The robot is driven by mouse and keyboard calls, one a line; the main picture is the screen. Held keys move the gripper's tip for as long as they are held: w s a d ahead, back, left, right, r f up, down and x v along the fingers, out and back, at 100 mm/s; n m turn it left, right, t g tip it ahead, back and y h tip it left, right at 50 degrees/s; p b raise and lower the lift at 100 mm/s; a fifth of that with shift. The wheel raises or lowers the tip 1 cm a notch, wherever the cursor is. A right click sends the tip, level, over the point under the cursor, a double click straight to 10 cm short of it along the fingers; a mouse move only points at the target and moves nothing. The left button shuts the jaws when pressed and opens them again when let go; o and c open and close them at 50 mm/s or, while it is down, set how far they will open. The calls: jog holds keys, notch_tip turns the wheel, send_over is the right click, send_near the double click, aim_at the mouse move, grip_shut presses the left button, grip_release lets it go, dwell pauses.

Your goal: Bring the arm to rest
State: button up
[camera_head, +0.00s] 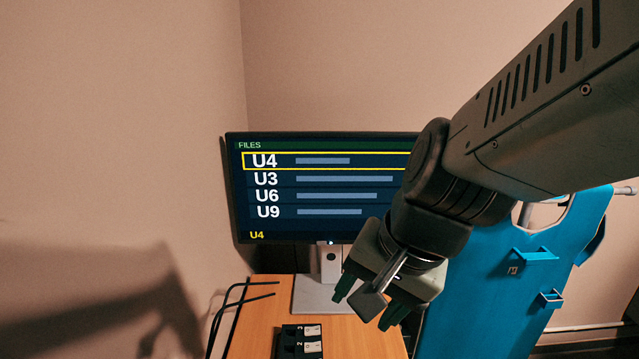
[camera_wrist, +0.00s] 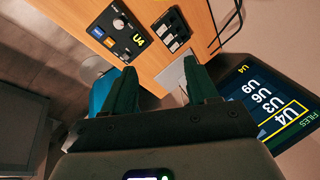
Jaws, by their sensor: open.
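My gripper (camera_head: 370,303) hangs at the end of my arm, above the wooden desk and in front of the monitor's lower right part. Its two dark green fingers are apart with nothing between them; they also show in the wrist view (camera_wrist: 162,82). My arm comes in from the upper right and covers the right side of the monitor. I see no contact between the fingers and the desk or the devices on it.
The monitor (camera_head: 320,226) lists files, with U4 framed in yellow. The desk (camera_head: 258,318) bears a black block (camera_head: 301,349) with white labels and, in the wrist view, a control panel (camera_wrist: 119,32) with a knob and a U4 display. A blue chair-like piece (camera_head: 480,290) stands right.

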jog(key=s+d+r+n+t+h, duration=0.2)
jog(key=s+d+r+n+h, duration=0.1)
jog(key=s+d+r+n, duration=0.2)
jog(key=v, duration=0.4)
jog(key=shift+s, duration=0.35)
jog(key=shift+f, duration=0.1)
jog(key=o, duration=0.4)
jog(key=shift+w+d+f, duration=0.1)
jog(key=shift+w, duration=0.1)
jog(key=shift+c, duration=0.2)
jog(key=o, duration=0.4)
jog(key=w+f+g, duration=0.1)
jog(key=w, duration=0.1)
jog(key=w+d+f+g, duration=0.1)
jog(key=w+f, duration=0.1)
jog(key=shift+d+f, duration=0.1)
jog(key=shift+d, duration=0.05)
jog(key=w+f+g, duration=0.1)
jog(key=f, duration=0.4)
jog(key=w+d+f+g, duration=0.1)
jog(key=w+f, duration=0.1)
jog(key=f, duration=0.4)
jog(key=w+d+f+g, duration=0.1)
jog(key=f, duration=0.4)
jog(key=shift+w+d+f, duration=0.15)
jog(key=shift+w+f, duration=0.1)
